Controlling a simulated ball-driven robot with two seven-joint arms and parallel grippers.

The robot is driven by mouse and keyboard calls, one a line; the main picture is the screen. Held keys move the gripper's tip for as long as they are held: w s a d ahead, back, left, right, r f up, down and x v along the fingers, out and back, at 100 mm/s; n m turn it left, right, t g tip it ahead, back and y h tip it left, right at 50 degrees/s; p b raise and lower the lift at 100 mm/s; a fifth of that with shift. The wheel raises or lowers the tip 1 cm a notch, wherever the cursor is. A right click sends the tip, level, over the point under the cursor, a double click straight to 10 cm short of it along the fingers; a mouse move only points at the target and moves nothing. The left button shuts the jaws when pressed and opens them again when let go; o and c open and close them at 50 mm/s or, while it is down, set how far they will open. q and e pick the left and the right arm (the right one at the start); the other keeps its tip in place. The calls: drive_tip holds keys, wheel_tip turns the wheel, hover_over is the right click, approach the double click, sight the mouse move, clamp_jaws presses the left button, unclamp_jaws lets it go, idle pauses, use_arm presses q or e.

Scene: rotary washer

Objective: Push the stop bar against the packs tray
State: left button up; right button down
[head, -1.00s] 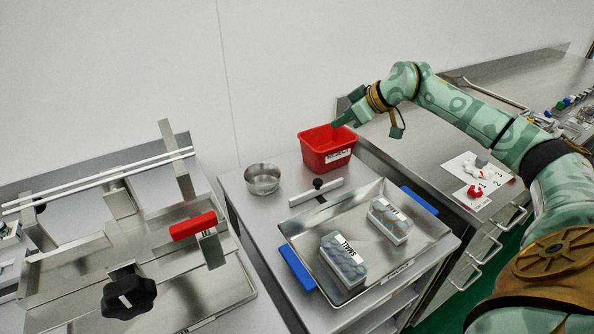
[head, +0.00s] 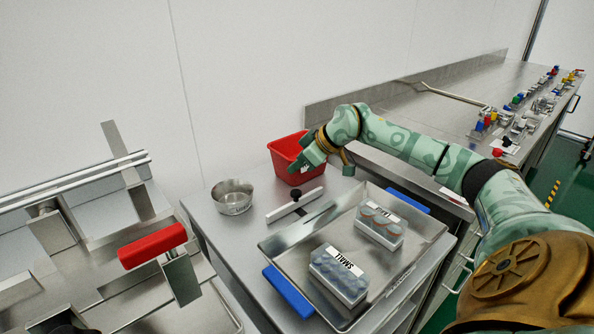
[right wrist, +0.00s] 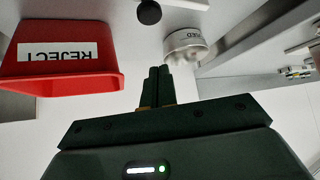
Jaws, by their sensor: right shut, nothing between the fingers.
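The stop bar, a pale bar (head: 311,196) with a black knob (head: 296,195), lies on the cart top just behind the packs tray (head: 282,244), with a gap between them. The tray is a shallow metal pan with blue handles, holding a pack marked SMALL (head: 338,274) and a second labelled pack (head: 381,224). My right gripper (head: 294,169) is shut and empty, above and behind the bar, in front of the red bin. In the right wrist view its closed fingers (right wrist: 157,82) point toward a metal cup, with the knob (right wrist: 149,12) at the top edge. My left gripper is out of view.
The red REJECT bin (head: 284,149) stands close behind my right gripper. A round metal cup (head: 233,196) stands left of the bar. A rig with a red handle (head: 152,246) is at the left. A counter (head: 400,115) runs behind at the right.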

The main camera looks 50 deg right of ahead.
sight(292, 191)
drive_tip(key=b+x, duration=0.1)
drive_tip(key=x, duration=0.2)
drive_tip(key=b+x, duration=0.1)
drive_tip(key=x, duration=0.1)
drive_tip(key=b+x, duration=0.1)
drive_tip(key=x, duration=0.2)
drive_tip(key=shift+f+b, duration=0.35)
drive_tip(key=shift+f, duration=0.2)
drive_tip(key=s, duration=0.1)
drive_tip(key=s+d, duration=0.1)
drive_tip(key=s, duration=0.1)
drive_tip(key=shift+d, duration=0.1)
drive_tip(key=shift+s+r, duration=0.15)
drive_tip(key=shift+s, duration=0.25)
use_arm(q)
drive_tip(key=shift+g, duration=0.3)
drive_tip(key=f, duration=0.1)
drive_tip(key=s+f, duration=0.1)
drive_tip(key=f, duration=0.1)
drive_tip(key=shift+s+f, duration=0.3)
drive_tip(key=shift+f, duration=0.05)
use_arm(e)
drive_tip(key=shift+w, duration=0.1)
